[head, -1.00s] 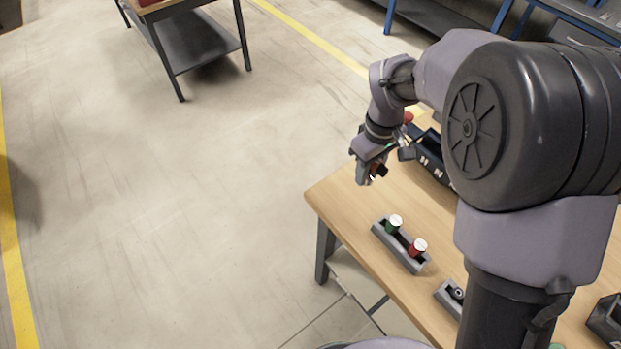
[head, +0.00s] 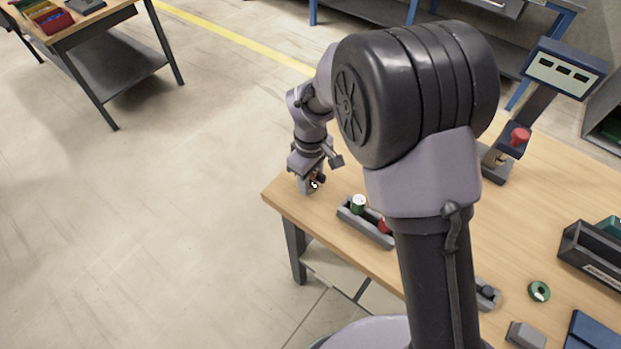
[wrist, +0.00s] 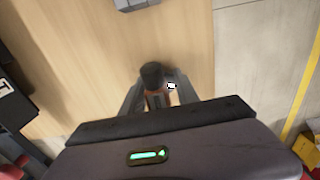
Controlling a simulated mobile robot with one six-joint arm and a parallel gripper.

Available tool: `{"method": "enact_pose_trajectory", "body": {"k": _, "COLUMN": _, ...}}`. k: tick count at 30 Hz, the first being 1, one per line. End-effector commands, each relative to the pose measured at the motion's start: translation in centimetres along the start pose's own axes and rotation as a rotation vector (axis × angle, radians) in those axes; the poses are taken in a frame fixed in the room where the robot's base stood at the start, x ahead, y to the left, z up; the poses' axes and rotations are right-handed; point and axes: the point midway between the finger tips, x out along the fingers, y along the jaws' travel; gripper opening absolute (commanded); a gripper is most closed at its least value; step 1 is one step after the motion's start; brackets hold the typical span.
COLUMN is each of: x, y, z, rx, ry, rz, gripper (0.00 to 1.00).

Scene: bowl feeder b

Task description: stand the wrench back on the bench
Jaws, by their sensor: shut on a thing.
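My gripper (head: 309,184) hangs over the far left corner of the wooden bench (head: 285,197). It is shut on the wrench (head: 319,179), which shows as a small dark piece with a reddish part. In the wrist view the wrench's dark rounded end (wrist: 152,75) sticks out between the two fingers, with a reddish-brown part behind it. The fingers hide much of the wrench. I cannot tell whether its lower end touches the bench top.
A post with a display box (head: 565,68) and red knob is at the back right. A dark crate (head: 590,250) and green ring (head: 539,291) lie further right. Bare floor lies left.

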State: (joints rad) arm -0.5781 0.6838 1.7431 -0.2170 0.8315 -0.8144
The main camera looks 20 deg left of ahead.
Motion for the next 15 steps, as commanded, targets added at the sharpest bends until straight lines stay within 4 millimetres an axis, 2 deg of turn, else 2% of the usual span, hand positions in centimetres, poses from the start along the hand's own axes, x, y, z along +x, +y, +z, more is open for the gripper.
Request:
{"method": "enact_pose_trajectory", "body": {"k": 1, "x": 0.1, "y": 0.0, "z": 0.0, "rx": 0.000, "ry": 0.000, "rz": 0.000, "gripper": 0.43}}
{"method": "enact_pose_trajectory", "body": {"k": 3, "x": 0.1, "y": 0.0, "z": 0.0, "rx": 0.000, "ry": 0.000, "rz": 0.000, "gripper": 0.57}}
{"method": "enact_pose_trajectory", "body": {"k": 4, "x": 0.1, "y": 0.0, "z": 0.0, "rx": 0.000, "ry": 0.000, "rz": 0.000, "gripper": 0.59}}
{"method": "enact_pose_trajectory", "body": {"k": 12, "x": 0.0, "y": 0.0, "z": 0.0, "rx": 0.000, "ry": 0.000, "rz": 0.000, "gripper": 0.59}}
{"method": "enact_pose_trajectory", "body": {"k": 15, "x": -1.3, "y": 0.1, "z": -0.1, "rx": -0.001, "ry": 0.002, "rz": 0.002, "gripper": 0.59}}
